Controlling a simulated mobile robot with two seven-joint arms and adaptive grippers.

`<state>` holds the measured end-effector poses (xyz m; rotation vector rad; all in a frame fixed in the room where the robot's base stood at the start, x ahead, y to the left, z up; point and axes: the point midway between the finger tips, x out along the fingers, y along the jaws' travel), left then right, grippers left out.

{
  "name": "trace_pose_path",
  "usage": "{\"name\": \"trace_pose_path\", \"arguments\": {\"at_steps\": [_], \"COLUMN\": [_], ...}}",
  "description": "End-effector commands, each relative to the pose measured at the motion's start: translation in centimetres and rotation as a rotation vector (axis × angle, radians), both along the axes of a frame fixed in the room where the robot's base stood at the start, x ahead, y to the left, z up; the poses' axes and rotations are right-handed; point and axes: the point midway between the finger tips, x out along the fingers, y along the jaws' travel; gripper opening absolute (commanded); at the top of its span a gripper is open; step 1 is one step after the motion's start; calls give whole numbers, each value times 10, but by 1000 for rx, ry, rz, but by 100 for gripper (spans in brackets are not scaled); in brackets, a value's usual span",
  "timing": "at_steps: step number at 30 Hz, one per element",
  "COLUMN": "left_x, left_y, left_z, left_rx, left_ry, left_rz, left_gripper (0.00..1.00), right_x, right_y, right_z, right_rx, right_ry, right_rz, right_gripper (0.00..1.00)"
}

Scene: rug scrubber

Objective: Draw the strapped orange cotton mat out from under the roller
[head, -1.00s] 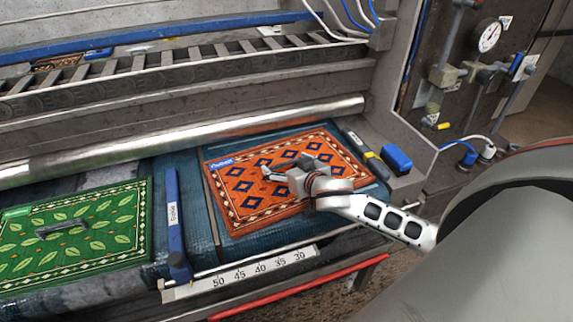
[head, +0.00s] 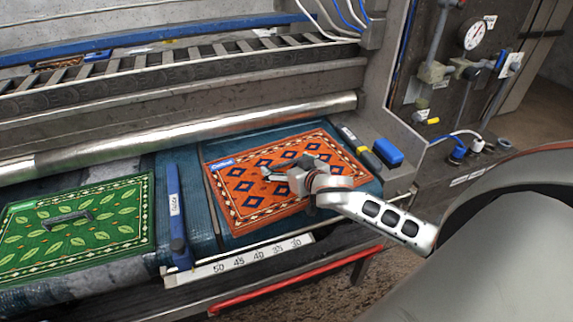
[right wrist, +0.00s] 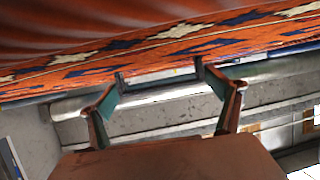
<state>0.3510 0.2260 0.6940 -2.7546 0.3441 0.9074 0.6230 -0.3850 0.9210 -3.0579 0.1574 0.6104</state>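The orange mat (head: 240,210), with blue diamonds and a white-patterned border, lies flat on the dark teal bed in front of the long metal roller (head: 200,137). A blue label sits at its far left corner. My right gripper (head: 282,168) is over the middle of the mat, fingers apart. In the right wrist view the open fingers (right wrist: 158,74) have nothing visible between them, and the orange mat (right wrist: 150,45) fills the top of the picture close to the fingertips. The orange mat's strap cannot be made out; my gripper covers the mat's middle. My left gripper is not in view.
A green leaf-patterned mat (head: 110,240) with a grey strap handle (head: 66,221) lies to the left. A blue guide bar (head: 175,210) stands between the mats. A numbered scale (head: 240,259) and red rail (head: 290,287) run along the front. A blue block (head: 388,152) sits right.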

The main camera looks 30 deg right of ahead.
Motion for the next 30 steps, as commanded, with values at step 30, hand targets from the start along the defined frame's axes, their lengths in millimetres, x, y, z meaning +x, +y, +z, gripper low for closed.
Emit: {"name": "trace_pose_path", "arguments": {"at_steps": [30], "left_x": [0], "left_y": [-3], "left_z": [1], "left_rx": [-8], "left_ry": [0], "left_rz": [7], "left_gripper": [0], "right_x": [-98], "right_y": [10], "right_z": [40], "right_rx": [2], "right_ry": [1], "right_rz": [-1], "right_gripper": [100]}}
